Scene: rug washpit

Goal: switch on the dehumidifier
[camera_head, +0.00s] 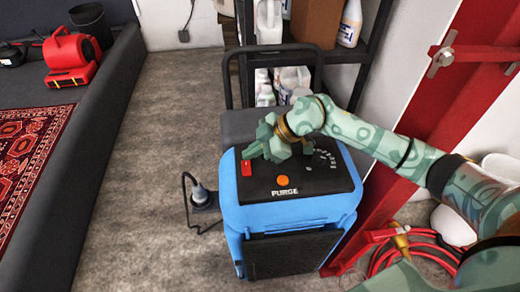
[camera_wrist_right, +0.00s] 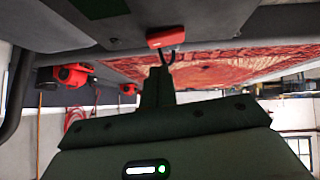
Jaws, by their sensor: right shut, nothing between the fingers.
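The dehumidifier (camera_head: 290,215) is a blue box with a black top panel, standing on the floor in the middle of the head view. A red switch (camera_head: 246,168) sits at the left of the panel. An orange button (camera_head: 283,180) lies near the front edge above the word PURGE. My right gripper (camera_head: 254,152) is shut and empty, just above and behind the red switch. In the right wrist view the shut fingers (camera_wrist_right: 157,85) point toward the red switch (camera_wrist_right: 166,37); I cannot tell whether they touch it. The switch's position is not readable. My left gripper is out of view.
A dark shelf (camera_head: 365,55) with bottles stands behind. A red post (camera_head: 440,110) and coiled red hose (camera_head: 410,250) are at right. A plug with a cable (camera_head: 201,195) is left of the dehumidifier. The grey floor (camera_head: 150,150) at left is clear, up to the pit wall.

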